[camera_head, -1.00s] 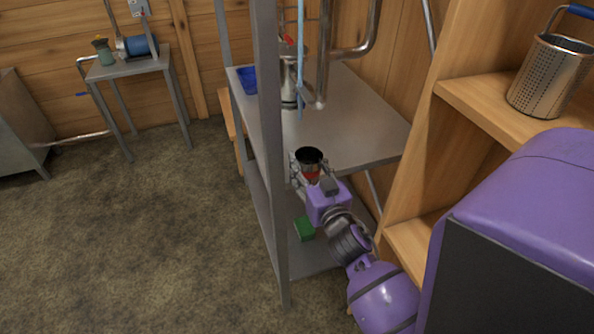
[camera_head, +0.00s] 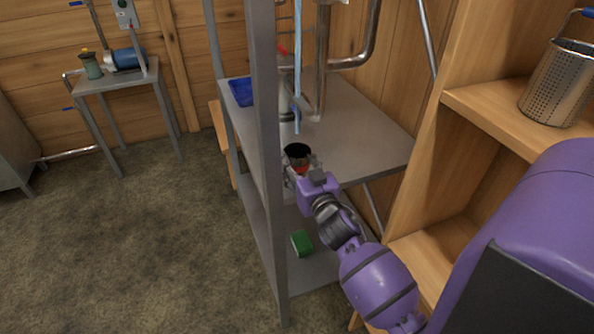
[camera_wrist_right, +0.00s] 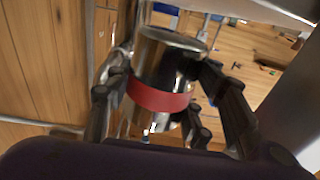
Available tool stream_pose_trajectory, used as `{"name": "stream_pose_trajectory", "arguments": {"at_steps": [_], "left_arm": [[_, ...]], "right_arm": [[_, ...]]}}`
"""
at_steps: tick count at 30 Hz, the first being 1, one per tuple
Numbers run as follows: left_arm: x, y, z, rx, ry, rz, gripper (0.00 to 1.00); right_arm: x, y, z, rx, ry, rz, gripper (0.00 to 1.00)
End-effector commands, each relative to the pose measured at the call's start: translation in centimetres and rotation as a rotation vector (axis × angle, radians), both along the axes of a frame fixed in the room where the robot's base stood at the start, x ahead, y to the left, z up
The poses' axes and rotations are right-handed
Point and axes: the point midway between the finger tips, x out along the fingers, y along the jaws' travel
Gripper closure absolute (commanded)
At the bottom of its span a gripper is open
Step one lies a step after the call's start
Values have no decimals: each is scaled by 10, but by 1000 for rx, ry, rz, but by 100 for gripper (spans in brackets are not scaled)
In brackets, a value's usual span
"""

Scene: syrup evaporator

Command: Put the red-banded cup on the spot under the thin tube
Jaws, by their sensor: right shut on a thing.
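The red-banded cup (camera_head: 297,155) is a shiny metal cup with a dark open mouth. My right gripper (camera_head: 301,173) is shut on it and holds it about upright at the near edge of the metal table. In the right wrist view the cup (camera_wrist_right: 163,75) with its red band sits between the fingers (camera_wrist_right: 165,100). The thin tube (camera_head: 297,70) is light blue and hangs down over the table, behind the cup. The spot under it is partly hidden by the cup and the table post, and I cannot make it out clearly. My left gripper is not in view.
The grey table post (camera_head: 266,150) stands just left of my gripper. Thick steel pipes (camera_head: 322,75) come down behind the tube. A blue tray (camera_head: 240,92) lies at the table's back left. A green block (camera_head: 302,242) is on the lower shelf. The table's right part is clear.

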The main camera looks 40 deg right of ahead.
Motion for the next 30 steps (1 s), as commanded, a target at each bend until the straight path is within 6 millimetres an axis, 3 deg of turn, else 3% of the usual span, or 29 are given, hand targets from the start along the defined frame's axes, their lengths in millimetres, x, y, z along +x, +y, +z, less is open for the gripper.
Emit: {"name": "stream_pose_trajectory", "arguments": {"at_steps": [5,16,17,21,30], "left_arm": [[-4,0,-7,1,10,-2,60],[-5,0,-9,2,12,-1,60],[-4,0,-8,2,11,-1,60],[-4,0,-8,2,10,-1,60],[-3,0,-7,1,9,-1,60]], "right_arm": [[-1,0,-29,3,5,-1,77],[0,0,-33,2,3,0,77],[-1,0,-34,2,3,-1,50],[0,0,-32,1,2,0,32],[0,0,-31,0,2,0,32]]}}
